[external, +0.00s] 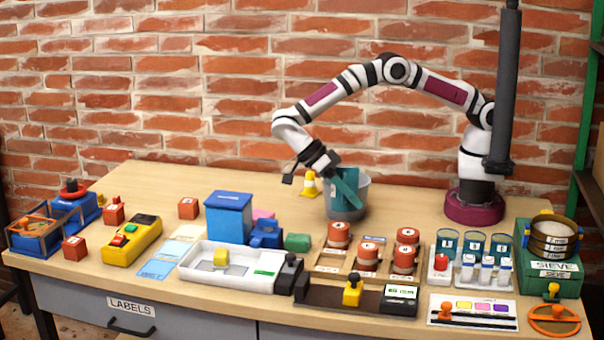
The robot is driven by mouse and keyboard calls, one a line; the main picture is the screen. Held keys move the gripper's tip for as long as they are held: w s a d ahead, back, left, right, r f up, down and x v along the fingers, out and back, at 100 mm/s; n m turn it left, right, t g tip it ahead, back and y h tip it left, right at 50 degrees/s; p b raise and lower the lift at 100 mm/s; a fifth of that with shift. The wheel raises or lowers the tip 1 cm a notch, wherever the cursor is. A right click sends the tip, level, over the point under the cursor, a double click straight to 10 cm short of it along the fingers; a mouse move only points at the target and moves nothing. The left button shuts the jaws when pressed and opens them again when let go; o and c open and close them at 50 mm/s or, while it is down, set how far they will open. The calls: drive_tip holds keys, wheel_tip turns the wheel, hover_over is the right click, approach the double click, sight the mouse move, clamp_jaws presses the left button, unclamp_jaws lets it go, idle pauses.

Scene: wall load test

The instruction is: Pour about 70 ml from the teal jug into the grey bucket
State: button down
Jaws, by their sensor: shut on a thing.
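The grey bucket (346,213) stands on the table in the middle of the external view, behind the orange-red weights. My gripper (342,183) reaches down from the upper left and is shut on the jug. Whether liquid is flowing is too small to see, and the inside of the bucket is hidden.
A yellow and white cone (310,184) stands just left of the bucket. Several orange-red weights (368,253) sit in a wooden rack in front. A blue box (229,216) stands to the left. The table behind the blue box is clear.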

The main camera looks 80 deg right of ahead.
drive_tip(key=shift+s+a+f+m+h, duration=0.15)
drive_tip(key=shift+a+m+h, duration=0.65)
drive_tip(key=shift+h, duration=0.6)
idle(1.5)
